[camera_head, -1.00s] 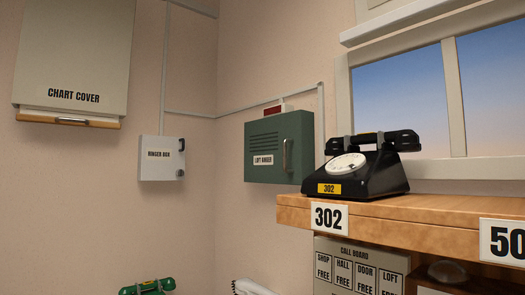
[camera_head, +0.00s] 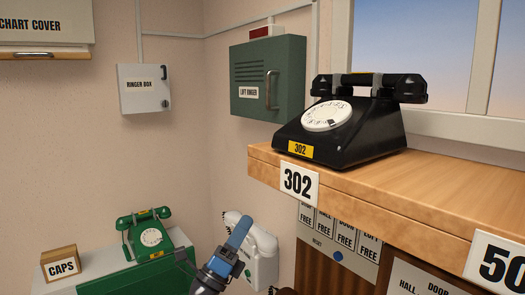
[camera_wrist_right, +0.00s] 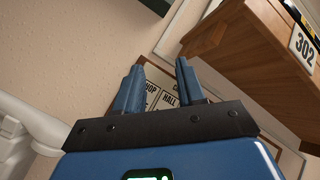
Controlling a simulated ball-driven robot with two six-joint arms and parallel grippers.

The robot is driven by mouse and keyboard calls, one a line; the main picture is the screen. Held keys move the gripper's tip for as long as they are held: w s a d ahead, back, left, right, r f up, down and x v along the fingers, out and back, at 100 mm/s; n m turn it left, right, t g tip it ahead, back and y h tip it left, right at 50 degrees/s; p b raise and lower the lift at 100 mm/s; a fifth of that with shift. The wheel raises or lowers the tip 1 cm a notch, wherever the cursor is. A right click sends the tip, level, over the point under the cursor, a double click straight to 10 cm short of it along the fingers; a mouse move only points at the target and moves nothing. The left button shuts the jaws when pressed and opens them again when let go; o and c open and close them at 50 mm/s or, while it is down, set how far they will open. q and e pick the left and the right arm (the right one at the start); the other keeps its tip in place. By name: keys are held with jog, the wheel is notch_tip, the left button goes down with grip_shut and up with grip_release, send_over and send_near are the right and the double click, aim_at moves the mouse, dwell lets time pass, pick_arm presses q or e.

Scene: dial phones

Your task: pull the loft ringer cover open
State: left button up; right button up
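The loft ringer (camera_head: 262,55) is a green wall box with a vent grille, a label and a vertical metal handle (camera_head: 271,89) on its right part. Its cover looks shut. My right gripper (camera_head: 240,236) is below and left of the handle, well apart from it, in front of a white wall phone. In the right wrist view my right gripper (camera_wrist_right: 160,68) has its two blue fingers apart with nothing between them. A dark corner at the top of that view may be the box's underside. My left gripper is out of view.
A wooden shelf (camera_head: 400,192) with black phone 302 (camera_head: 352,135) juts out right of the box. The white wall phone (camera_head: 262,262), a green phone (camera_head: 150,238) and a caps box (camera_head: 60,262) are lower. A ringer box (camera_head: 144,88) hangs left.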

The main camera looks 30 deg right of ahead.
jog(key=w+d+r+m+g+y+p, duration=0.1)
jog(key=w+r+m+g+y+p, duration=0.25)
jog(key=r+m, duration=0.9)
jog(key=n+t+y+p, duration=0.2)
jog(key=y, duration=0.3)
send_near(267, 89)
jog(key=shift+n, duration=0.25)
jog(key=p+x, duration=0.4)
jog(key=x, duration=0.3)
jog(key=shift+w+d+r, duration=0.1)
jog(key=shift+w+d, duration=0.05)
jog(key=shift+d, duration=0.15)
jog(key=shift+w+d, duration=0.25)
jog(key=shift+d, duration=0.4)
grip_shut()
